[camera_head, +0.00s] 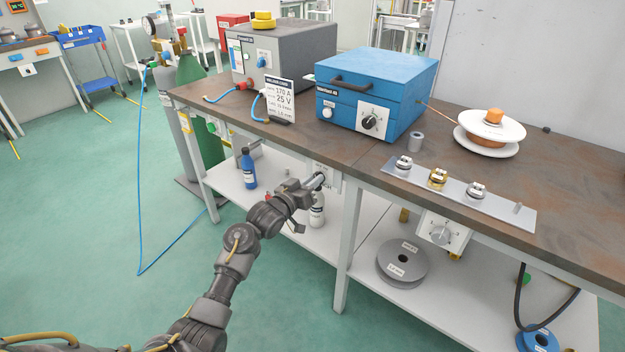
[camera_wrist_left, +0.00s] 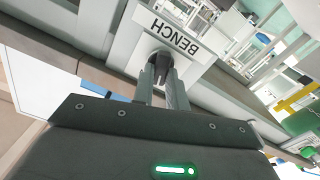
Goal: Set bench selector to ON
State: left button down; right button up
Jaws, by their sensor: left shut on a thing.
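The bench selector is a dark knob (camera_wrist_left: 163,62) on a light plate labelled BENCH (camera_wrist_left: 178,30), which shows upside down in the left wrist view. In the head view its plate (camera_head: 331,172) sits on the front of the bench under the tabletop, partly behind my gripper. My left gripper (camera_head: 316,183) reaches it from the left. In the left wrist view the two fingers (camera_wrist_left: 164,75) are shut on the knob, one on each side. The fingers hide part of the knob, so I cannot read its setting. My right gripper is not in view.
The brown bench top (camera_head: 290,150) runs above my gripper. A blue wire feeder (camera_head: 376,90) and a grey power source (camera_head: 284,60) stand on it. A blue bottle (camera_head: 249,170) and a white bottle (camera_head: 317,212) stand on the lower shelf. Another knob plate (camera_head: 443,233) is further right.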

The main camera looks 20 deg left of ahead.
pick_arm(q)
jog(key=shift+d+m+p, duration=0.15)
jog(key=shift+m+p, duration=0.55)
jog(key=shift+m, duration=3.9)
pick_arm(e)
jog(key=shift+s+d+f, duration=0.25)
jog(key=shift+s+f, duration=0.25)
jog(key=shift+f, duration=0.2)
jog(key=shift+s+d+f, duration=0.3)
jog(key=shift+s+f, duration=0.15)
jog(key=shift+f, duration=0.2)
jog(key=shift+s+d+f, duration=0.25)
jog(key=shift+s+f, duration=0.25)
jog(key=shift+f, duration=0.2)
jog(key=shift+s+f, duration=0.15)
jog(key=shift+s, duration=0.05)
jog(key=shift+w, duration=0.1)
pick_arm(q)
jog(key=c, duration=1.5)
grip_release()
jog(key=shift+o, duration=0.5)
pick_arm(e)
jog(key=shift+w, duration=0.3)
pick_arm(q)
jog(key=shift+s, duration=0.15)
